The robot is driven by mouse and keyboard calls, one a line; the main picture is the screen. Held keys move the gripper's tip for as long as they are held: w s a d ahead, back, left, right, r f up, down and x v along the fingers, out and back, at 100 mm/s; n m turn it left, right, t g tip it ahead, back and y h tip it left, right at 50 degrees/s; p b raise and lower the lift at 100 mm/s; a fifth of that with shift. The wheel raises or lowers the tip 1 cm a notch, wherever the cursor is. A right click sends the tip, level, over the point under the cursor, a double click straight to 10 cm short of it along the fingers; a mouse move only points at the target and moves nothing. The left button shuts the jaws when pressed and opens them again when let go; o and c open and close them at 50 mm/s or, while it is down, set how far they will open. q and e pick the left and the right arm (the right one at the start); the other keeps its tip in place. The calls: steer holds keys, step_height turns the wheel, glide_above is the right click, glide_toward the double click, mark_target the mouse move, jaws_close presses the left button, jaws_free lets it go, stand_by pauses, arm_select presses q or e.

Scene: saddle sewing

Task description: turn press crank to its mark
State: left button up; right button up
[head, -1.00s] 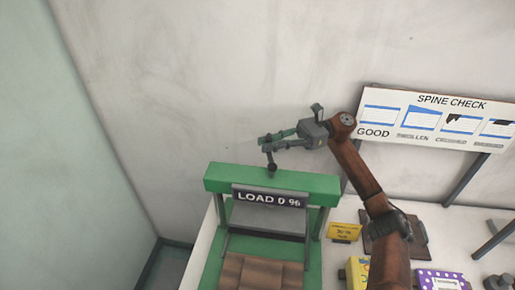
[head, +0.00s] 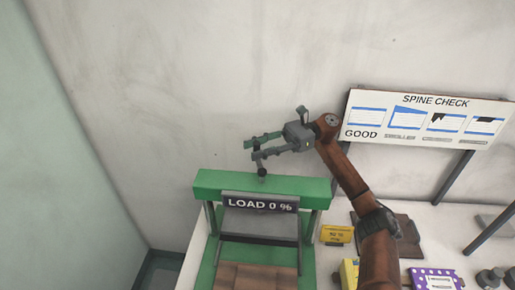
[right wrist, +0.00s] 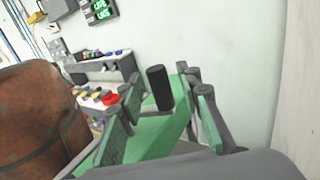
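The green press (head: 215,183) stands on the bench, with a display reading "LOAD 0 %" on its front. A dark crank post (head: 262,172) rises from the middle of its top beam. My right gripper (head: 255,148) is above that beam. In the right wrist view, the black upright crank handle (right wrist: 158,88) stands between the two spread fingers of my right gripper (right wrist: 158,95). Gaps show on both sides of the handle, so the gripper looks open around it. The crank's mark cannot be made out. My left gripper is not in view.
A "SPINE CHECK" board (head: 430,118) stands at the right on dark legs. A yellow sign (head: 336,235) and a purple dotted box (head: 436,279) are on the bench right of the press. The wall behind and the left side are clear.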

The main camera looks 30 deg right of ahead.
step_height(320, 180, up, 10)
stand_by(0.6)
